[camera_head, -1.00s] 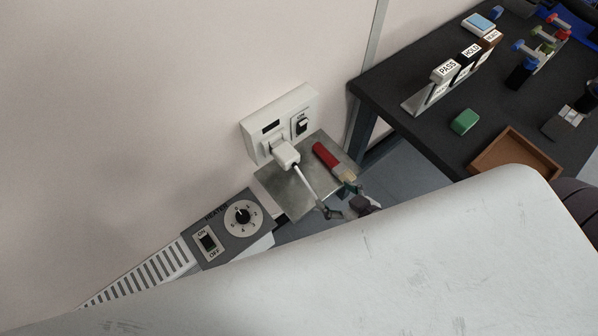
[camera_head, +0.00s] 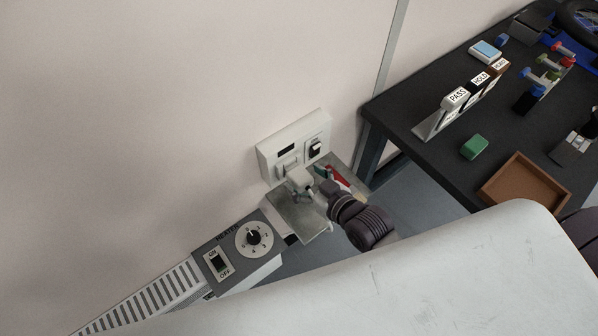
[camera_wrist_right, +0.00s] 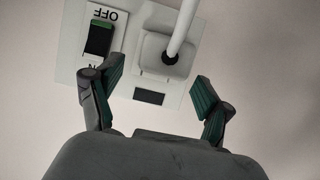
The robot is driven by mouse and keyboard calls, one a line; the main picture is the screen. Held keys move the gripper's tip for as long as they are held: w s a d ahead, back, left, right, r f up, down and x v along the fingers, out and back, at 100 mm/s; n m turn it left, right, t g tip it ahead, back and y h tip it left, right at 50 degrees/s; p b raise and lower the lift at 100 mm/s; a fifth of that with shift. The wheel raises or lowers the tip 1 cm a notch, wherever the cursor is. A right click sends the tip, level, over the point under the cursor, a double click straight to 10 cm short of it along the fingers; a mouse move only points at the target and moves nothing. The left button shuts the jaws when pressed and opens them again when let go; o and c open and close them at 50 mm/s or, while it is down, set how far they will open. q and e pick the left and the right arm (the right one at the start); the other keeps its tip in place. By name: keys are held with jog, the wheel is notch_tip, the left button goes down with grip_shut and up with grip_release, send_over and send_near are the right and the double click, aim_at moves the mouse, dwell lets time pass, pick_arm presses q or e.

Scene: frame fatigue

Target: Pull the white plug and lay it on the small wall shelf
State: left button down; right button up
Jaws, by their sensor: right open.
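The white plug (camera_head: 299,180) sits at the wall socket plate (camera_head: 268,160), and its cord leads away from it. In the right wrist view the plug (camera_wrist_right: 158,52) is between and beyond the fingertips, with the white cord (camera_wrist_right: 183,25) coming from it. My right gripper (camera_head: 310,185) is open around the plug area in the head view; its fingers (camera_wrist_right: 155,92) stand apart with nothing between their pads. The small metal wall shelf (camera_head: 300,222) is below the socket, partly hidden by my right gripper. My left gripper is not in view.
A red-handled tool (camera_head: 336,180) lies on the shelf's right part, partly covered by my gripper. A switch (camera_wrist_right: 97,40) is beside the plug. A heater (camera_head: 235,250) with a dial stands at the lower left. A dark table (camera_head: 415,125) is to the right.

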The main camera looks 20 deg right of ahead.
aim_at(301, 177)
jog(key=shift+x, duration=1.55)
jog(key=c, duration=1.4)
